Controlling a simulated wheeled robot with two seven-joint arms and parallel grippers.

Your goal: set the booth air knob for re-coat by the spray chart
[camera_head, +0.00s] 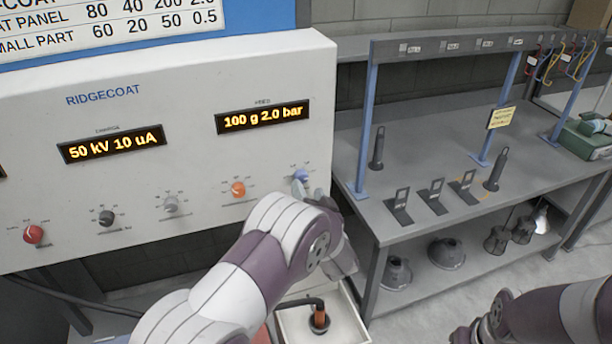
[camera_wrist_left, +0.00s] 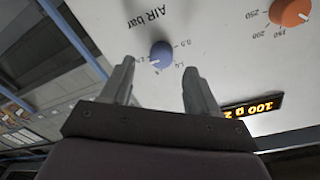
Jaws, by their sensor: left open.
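The blue air knob (camera_head: 300,176) is at the lower right of the white RIDGECOAT panel (camera_head: 180,95). In the left wrist view the knob (camera_wrist_left: 161,55), labelled AIR bar, sits between and beyond the fingertips of my open left gripper (camera_wrist_left: 158,72); contact is not visible. In the head view my left arm hides most of that gripper. The feed display (camera_head: 262,117) reads 100 g 2.0 bar. The charge display (camera_head: 112,144) reads 50 kV 10 uA. The spray chart (camera_head: 110,30) is cut off at the top; part of its recoat row heading and two rows below show.
An orange knob (camera_head: 238,188) is left of the air knob, with grey, black and red knobs farther left. A grey bench (camera_head: 440,140) with a rail and stands is on the right. An open box (camera_head: 345,325) is below. My right arm shows at lower right.

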